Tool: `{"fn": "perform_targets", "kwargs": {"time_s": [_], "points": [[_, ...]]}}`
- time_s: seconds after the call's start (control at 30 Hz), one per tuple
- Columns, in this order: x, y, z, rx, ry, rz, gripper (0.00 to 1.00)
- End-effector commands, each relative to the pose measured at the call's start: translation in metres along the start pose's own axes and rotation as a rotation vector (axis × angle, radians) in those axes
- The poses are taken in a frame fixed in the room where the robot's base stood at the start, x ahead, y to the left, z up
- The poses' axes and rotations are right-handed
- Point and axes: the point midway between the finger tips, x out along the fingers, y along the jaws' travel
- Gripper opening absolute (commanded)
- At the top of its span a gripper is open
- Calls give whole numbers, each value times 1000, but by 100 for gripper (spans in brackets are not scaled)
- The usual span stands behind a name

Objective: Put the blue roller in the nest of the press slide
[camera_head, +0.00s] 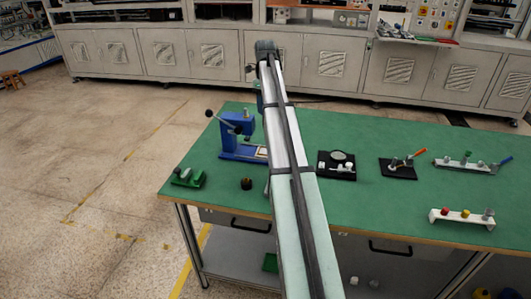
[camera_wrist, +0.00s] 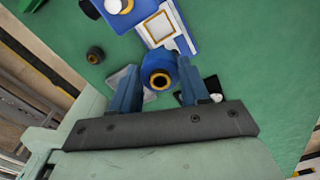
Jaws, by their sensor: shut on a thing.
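The blue roller (camera_wrist: 158,64) has a dark bore with an orange-yellow ring and sits between the two blue fingers of my gripper (camera_wrist: 159,66) in the wrist view. My gripper is shut on it. The blue press (camera_head: 238,138) stands on the left part of the bench in the head view. Its slide (camera_wrist: 181,18) shows at the top of the wrist view, with a yellow-edged square nest (camera_wrist: 161,27) that looks empty. The roller appears just below the nest in that picture; its height above is unclear. My arm hides the gripper and roller in the head view.
A small dark roller (camera_head: 246,184) stands near the bench's front edge, and a green fixture (camera_head: 188,178) is left of it. A black fixture (camera_head: 337,165), another black plate (camera_head: 398,168) and a white rack (camera_head: 461,216) are to the right. Green bench top between them is clear.

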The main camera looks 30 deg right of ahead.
Motion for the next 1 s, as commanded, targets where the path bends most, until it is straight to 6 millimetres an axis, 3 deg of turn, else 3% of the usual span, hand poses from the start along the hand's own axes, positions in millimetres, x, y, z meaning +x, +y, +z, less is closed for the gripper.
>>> {"fn": "perform_targets", "kwargs": {"time_s": [0.23,0.37,0.8,1.0], "points": [[1,1,-1,146,0,0,15],[12,2,-1,167,1,1,15],[103,2,-2,165,1,1,15],[129,1,-1,165,0,0,15]]}}
